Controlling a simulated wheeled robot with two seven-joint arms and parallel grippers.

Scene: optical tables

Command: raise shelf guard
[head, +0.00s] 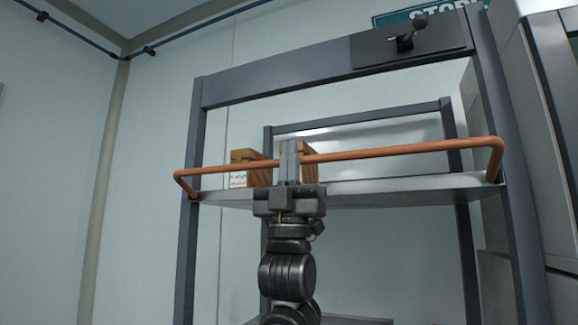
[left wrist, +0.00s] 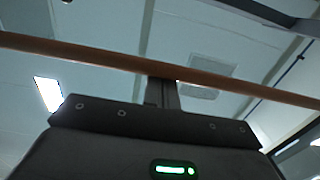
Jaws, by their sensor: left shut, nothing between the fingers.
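The shelf guard is an orange bar (head: 400,149) that runs across the front of the shelf (head: 400,188), with its bent ends at the two front posts. It sits a little above the shelf surface. My left gripper (head: 289,150) points up in front of the middle of the bar, its fingers shut and empty. The fingers overlap the bar in the head view; whether they touch it cannot be told. In the left wrist view the bar (left wrist: 80,54) crosses the picture just by the fingertips (left wrist: 162,88). My right gripper is not in view.
Wooden boxes (head: 258,172) stand on the shelf behind the bar, partly hidden by my gripper. A dark plate with a black knob (head: 405,42) is on the top crossbeam. A grey cabinet (head: 548,130) stands close on the right. The left side is open.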

